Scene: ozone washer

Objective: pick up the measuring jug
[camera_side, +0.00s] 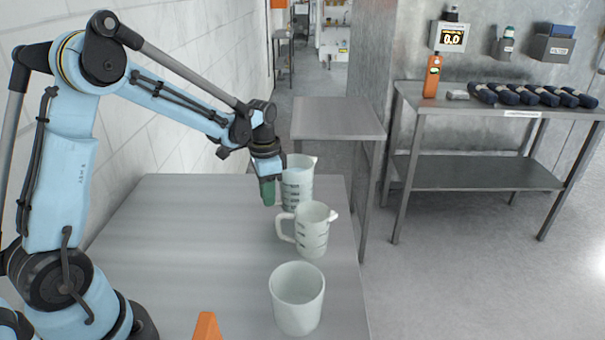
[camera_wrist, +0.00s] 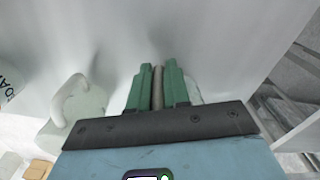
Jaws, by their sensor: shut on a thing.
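The measuring jug (camera_side: 299,183) at the back of the metal table is pale, translucent and upright, with dark markings. My gripper (camera_side: 268,192) is at its left side, pointing down, with green fingers. In the wrist view my gripper (camera_wrist: 157,85) is closed on a narrow greyish-tan strip, which looks like the jug's handle. Most of the jug is hidden there; a pale edge shows right of the fingers. I cannot tell if its base is off the table. A second pale jug (camera_side: 313,231) stands in front, handle to the left; its handle (camera_wrist: 70,98) shows in the wrist view.
A pale cup without a visible handle (camera_side: 297,300) stands nearest the camera. An orange pointed object (camera_side: 207,327) is at the front edge. The table (camera_side: 190,215) is bare on the left. A side shelf (camera_side: 338,118) and a workbench (camera_side: 470,172) stand behind and right.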

